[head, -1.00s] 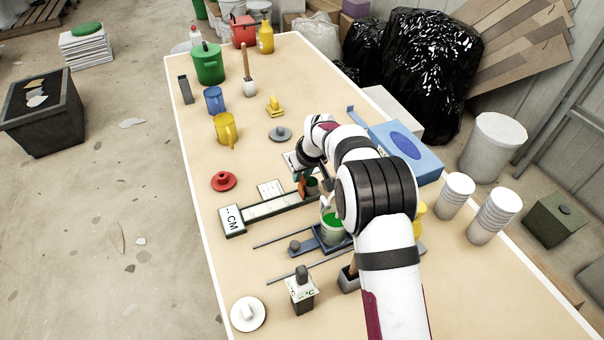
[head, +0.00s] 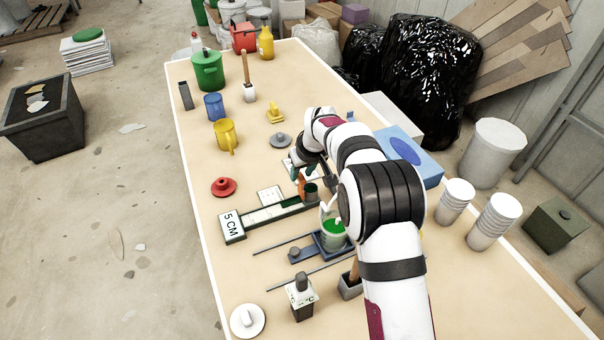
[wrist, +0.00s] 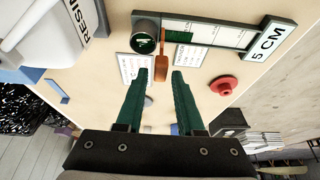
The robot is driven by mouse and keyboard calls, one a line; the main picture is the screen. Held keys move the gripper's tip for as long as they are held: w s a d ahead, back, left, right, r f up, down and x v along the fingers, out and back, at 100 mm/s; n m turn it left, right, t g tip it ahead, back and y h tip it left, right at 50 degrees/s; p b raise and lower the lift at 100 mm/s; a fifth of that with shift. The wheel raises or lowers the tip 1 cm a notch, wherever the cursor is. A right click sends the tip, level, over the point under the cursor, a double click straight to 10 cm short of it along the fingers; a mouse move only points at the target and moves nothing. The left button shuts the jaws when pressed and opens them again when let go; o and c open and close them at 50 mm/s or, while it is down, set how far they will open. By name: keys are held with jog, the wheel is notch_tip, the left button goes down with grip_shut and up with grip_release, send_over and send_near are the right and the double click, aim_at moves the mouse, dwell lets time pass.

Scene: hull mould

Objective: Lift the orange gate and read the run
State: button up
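The orange gate (head: 301,186) stands at the cup end of the flow channel, beside a dark round cup (head: 311,192). In the wrist view the gate (wrist: 161,66) shows just beyond and between my fingertips, with gaps on both sides. My gripper (wrist: 160,76) is open, its two green fingers apart; in the head view it is partly hidden by my arm. Green fluid shows in the cup (wrist: 144,43) and along the channel (wrist: 212,37) near the gate. The readout sign (head: 231,226) at the channel's other end reads 5 CM.
A pot of green fluid (head: 333,236) stands on a blue sled between two rails, close to my arm. A red knobbed disc (head: 224,186), a yellow mug (head: 225,134) and a printed card (head: 270,195) lie nearby.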

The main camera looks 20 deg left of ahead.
jog(key=shift+o, duration=0.7)
jog(key=v, duration=1.5)
jog(key=shift+r, duration=0.35)
jog(key=shift+s+d, duration=0.1)
jog(key=shift+d, duration=0.05)
jog(key=s+d+r+m+g+h, duration=0.15)
jog(key=s+d+m, duration=0.65)
jog(key=s+d, duration=0.95)
jog(key=s+d+f+m+g, duration=0.1)
jog(key=s+d+f+m, duration=0.1)
jog(key=s, duration=0.6)
jog(key=s+d+f+m+g, duration=0.1)
jog(key=s+d+f+m, duration=0.2)
jog(key=s, duration=0.5)
jog(key=shift+d+m, duration=0.5)
jog(key=shift+m, duration=0.3)
